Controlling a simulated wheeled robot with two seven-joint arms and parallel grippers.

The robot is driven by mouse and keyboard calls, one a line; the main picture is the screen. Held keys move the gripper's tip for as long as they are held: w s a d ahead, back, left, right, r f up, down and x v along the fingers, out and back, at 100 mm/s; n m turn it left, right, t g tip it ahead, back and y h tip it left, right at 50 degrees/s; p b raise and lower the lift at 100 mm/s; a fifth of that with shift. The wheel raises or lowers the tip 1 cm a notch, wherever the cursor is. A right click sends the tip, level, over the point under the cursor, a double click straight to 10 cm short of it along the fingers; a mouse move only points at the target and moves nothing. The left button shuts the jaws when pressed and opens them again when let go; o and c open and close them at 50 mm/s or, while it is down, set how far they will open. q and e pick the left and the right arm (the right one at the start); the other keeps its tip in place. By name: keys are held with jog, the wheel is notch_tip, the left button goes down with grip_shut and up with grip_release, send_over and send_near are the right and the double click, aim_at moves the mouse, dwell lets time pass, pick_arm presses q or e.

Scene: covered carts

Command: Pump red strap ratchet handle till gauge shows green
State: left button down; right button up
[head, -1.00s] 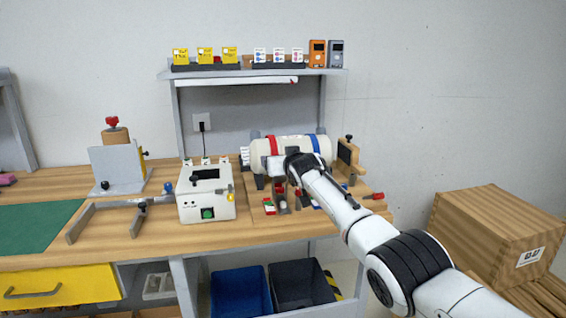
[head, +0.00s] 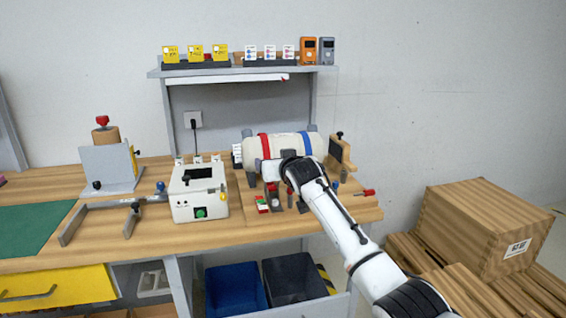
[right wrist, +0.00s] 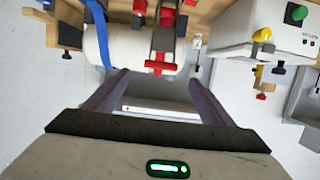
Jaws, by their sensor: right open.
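A white cylinder (head: 284,146) lies on its side on the bench at the right end. A red strap (head: 264,147) and a blue strap (head: 305,144) wrap around it. In the right wrist view the red strap's ratchet (right wrist: 162,45) hangs on the cylinder (right wrist: 125,45), with a red handle end (right wrist: 160,67). My right gripper (right wrist: 158,85) is open, its fingers on either side just short of the handle end, with nothing between them. In the head view my right arm hides the ratchet. A small red and green block (head: 262,204) stands below; I cannot tell whether it is the gauge.
A white box with a green knob (head: 200,198) stands left of the cylinder. A wooden bracket (head: 341,153) and a red-handled tool (head: 365,192) are at its right. Bins (head: 236,288) sit under the bench; a wooden crate (head: 487,228) stands on the right.

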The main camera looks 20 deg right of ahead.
jog(key=shift+v, duration=2.9)
